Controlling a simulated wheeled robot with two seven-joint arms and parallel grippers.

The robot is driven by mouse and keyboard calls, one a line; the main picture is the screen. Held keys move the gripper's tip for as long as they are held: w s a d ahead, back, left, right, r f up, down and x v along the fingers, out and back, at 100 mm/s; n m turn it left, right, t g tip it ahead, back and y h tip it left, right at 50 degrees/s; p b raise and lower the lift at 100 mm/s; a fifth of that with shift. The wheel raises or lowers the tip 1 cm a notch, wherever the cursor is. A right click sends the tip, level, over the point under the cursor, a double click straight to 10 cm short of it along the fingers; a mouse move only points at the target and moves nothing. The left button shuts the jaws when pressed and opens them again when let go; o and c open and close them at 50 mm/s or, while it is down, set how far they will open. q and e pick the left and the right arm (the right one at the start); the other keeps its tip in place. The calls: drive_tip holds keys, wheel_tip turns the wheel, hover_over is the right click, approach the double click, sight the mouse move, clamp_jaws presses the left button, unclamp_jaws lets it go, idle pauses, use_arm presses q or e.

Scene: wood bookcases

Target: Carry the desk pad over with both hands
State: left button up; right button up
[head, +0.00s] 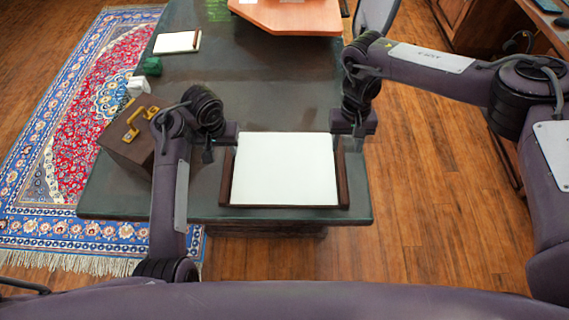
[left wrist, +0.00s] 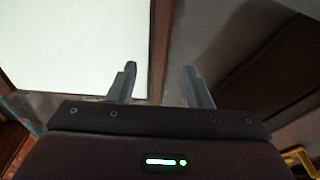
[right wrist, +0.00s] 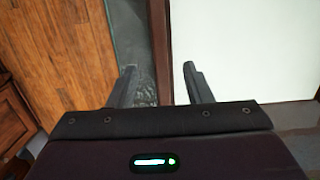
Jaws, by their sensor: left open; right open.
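The desk pad (head: 285,170) is a white sheet with dark brown side strips, lying flat near the front edge of the dark green table (head: 225,95). My left gripper (head: 226,146) is at the pad's left side. In the left wrist view its open fingers (left wrist: 158,82) stand on either side of the pad's dark strip (left wrist: 161,45). My right gripper (head: 341,138) is at the pad's right side. In the right wrist view its open fingers (right wrist: 160,85) stand on either side of the other strip (right wrist: 160,40). Whether the fingers touch the strips cannot be told.
A brown case (head: 125,140) with a yellow handle stands at the table's left edge. Behind it are a white object (head: 138,87), a green object (head: 152,66) and a smaller white pad (head: 177,42). A wooden raised surface (head: 290,14) is at the back. The table's middle is clear.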

sight(227, 162)
use_arm(q)
drive_tip(key=f, duration=0.5)
drive_tip(key=w+f, duration=0.1)
drive_tip(key=f, duration=0.1)
drive_tip(key=shift+f, duration=0.2)
use_arm(e)
drive_tip(key=f, duration=0.7)
drive_tip(key=shift+s+f, duration=0.2)
drive_tip(key=shift+s, duration=0.15)
use_arm(q)
drive_tip(key=shift+c, duration=0.4)
use_arm(e)
drive_tip(key=shift+c, duration=0.4)
use_arm(q)
clamp_jaws()
use_arm(e)
clamp_jaws()
